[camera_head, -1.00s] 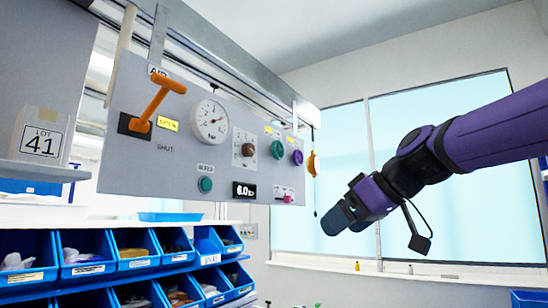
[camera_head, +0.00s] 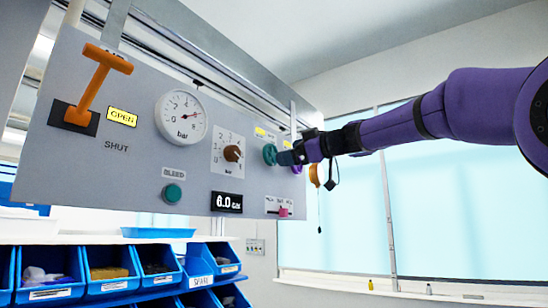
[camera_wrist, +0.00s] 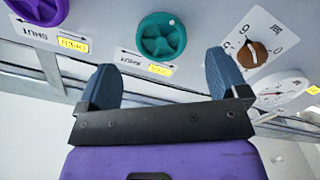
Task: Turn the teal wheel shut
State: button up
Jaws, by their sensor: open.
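The teal wheel (camera_head: 269,154) is on the grey panel, left of my gripper (camera_head: 286,157) in the head view, its right side partly hidden by the fingers. In the wrist view the teal wheel (camera_wrist: 162,37) shows whole, with spokes and a small white dot near its rim. My gripper (camera_wrist: 161,72) is open and empty there, its two blue fingers spread to either side below the wheel. The wheel is not between the fingers. An upside-down label reading SHUT with an arrow and a yellow plate (camera_wrist: 159,69) sit by the wheel.
A purple wheel (camera_wrist: 39,10) and a brown knob (camera_wrist: 253,53) flank the teal wheel. The panel also bears an orange lever (camera_head: 95,86), a gauge (camera_head: 181,117), a teal-green bleed button (camera_head: 172,193) and a pink slider (camera_head: 283,211). Blue bins (camera_head: 110,270) stand below.

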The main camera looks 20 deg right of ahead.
aim_at(273, 156)
jog(key=x, duration=0.6)
jog(key=shift+a, duration=0.1)
jog(key=c, duration=0.9)
